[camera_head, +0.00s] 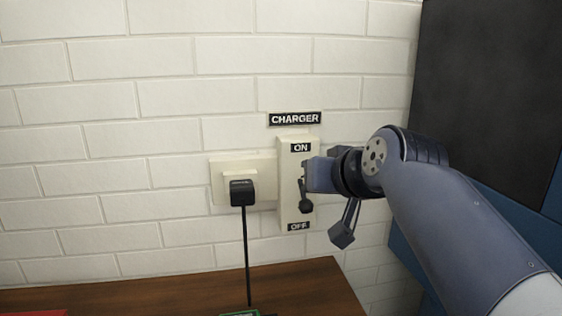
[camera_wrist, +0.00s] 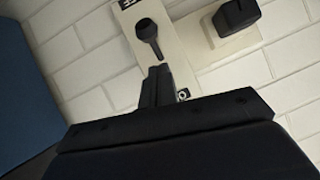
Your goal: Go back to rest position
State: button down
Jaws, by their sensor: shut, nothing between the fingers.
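My gripper (camera_head: 308,175) is shut and empty in front of the charger switch plate (camera_head: 285,212). In the wrist view its fingers (camera_wrist: 157,84) lie together, pointing at the plate (camera_wrist: 172,60). The black switch lever (camera_head: 306,206) hangs down toward the OFF label (camera_head: 299,226). The lever also shows just beyond the fingertips in the wrist view (camera_wrist: 147,30). I cannot tell whether the fingers touch it. The ON label (camera_head: 301,147) is above the gripper. Part of the plate is hidden behind the gripper.
A black plug (camera_head: 242,192) with a hanging cord sits in the socket left of the switch. A wooden table (camera_head: 300,285) stands below. A dark panel with blue edges (camera_head: 490,90) is at the right. The white brick wall (camera_head: 120,150) is bare at the left.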

jog(key=shift+w+r+g+p, duration=0.1)
jog(key=shift+r+g+p, duration=0.2)
jog(key=shift+p, duration=0.35)
jog(key=shift+f, duration=0.15)
jog(key=f+t+b, duration=0.1)
jog(key=b, duration=0.3)
jog(key=f+t+b, duration=0.1)
jog(key=b, duration=0.3)
jog(key=shift+s+d+y, duration=0.1)
jog(key=shift+s+y, duration=0.2)
jog(key=shift+s, duration=0.05)
jog(key=b, duration=0.1)
jog(key=t+b, duration=0.1)
jog(key=b, duration=0.1)
jog(key=shift+s+f, duration=0.15)
jog(key=shift+f, duration=0.15)
